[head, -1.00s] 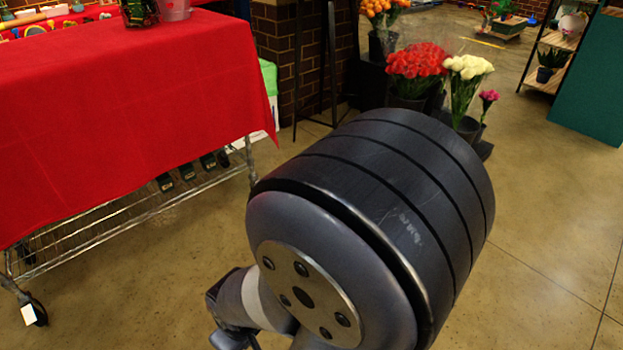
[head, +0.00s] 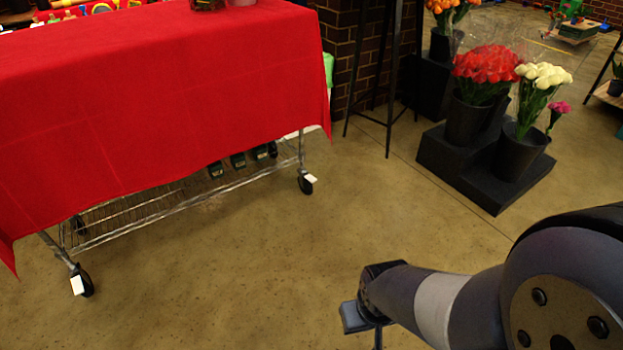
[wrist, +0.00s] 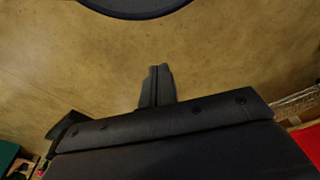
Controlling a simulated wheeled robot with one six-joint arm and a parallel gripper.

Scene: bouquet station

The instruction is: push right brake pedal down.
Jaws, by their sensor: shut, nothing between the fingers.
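A cart draped in a red cloth (head: 170,90) stands at the left in the head view. Its right front caster (head: 305,184) carries a small white brake pedal (head: 310,178). Its left front caster (head: 87,283) has a similar white pedal (head: 77,286). My gripper shows in the wrist view with its fingers (wrist: 157,70) shut together and empty, above bare floor. In the head view my wrist is at the bottom centre, apart from the cart and in front and to the right of the right pedal. The wrist view shows neither pedal.
A wire shelf (head: 130,222) runs low under the cloth; its edge also shows in the wrist view (wrist: 297,103). A black stepped stand (head: 440,155) with flower buckets stands at the back right, beside a black easel (head: 390,90). The floor (head: 240,270) before the cart is clear.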

